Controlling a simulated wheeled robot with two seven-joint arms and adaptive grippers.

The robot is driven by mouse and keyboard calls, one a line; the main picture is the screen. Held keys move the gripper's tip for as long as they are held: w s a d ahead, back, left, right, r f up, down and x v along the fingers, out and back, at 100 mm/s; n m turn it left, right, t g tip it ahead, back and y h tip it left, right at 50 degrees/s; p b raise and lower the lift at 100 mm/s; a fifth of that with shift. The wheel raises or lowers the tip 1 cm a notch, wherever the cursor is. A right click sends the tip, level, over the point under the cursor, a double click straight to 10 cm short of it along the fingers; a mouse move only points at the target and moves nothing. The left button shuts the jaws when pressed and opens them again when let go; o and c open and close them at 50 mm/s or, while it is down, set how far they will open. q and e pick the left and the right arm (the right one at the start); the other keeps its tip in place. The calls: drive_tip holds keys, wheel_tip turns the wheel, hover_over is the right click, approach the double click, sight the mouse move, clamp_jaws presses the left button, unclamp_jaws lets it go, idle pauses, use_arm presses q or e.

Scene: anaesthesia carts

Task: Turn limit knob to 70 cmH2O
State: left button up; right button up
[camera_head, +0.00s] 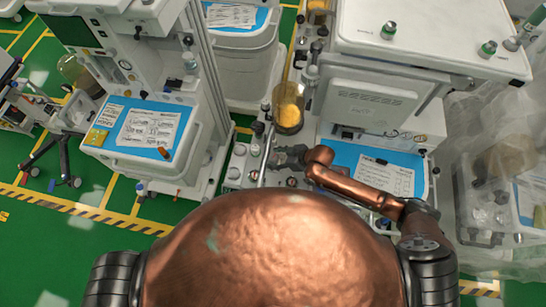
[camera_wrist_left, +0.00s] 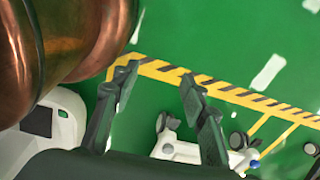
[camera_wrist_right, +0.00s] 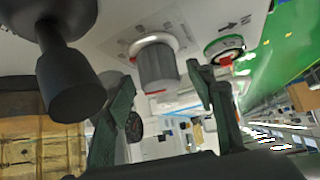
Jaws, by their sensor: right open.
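A grey cylindrical knob (camera_wrist_right: 157,70) with a white collar and a red mark stands out from a white panel in the right wrist view. It looks like the limit knob; its scale is too small to read. My right gripper (camera_wrist_right: 161,78) is open, its fingers on either side of the knob in the picture; I cannot tell whether they touch it. In the head view my right gripper (camera_head: 278,158) is at the left side of the right-hand cart, and the knob cannot be made out. My left gripper (camera_wrist_left: 158,78) is open and empty above the green floor.
A large black knob or handle (camera_wrist_right: 68,80) stands close to the left finger in the right wrist view. A round dial with red and green (camera_wrist_right: 225,48) is on the right. A clear canister with yellow content (camera_head: 289,108) stands beyond my right gripper.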

drive_tip(key=shift+w+a+f, duration=0.15)
drive_tip(key=shift+a+f, duration=0.15)
drive_tip(key=shift+a, duration=0.05)
drive_tip(key=c, duration=1.2)
use_arm(q)
drive_tip(key=shift+w+r, duration=0.15)
drive_tip(key=shift+w, duration=0.45)
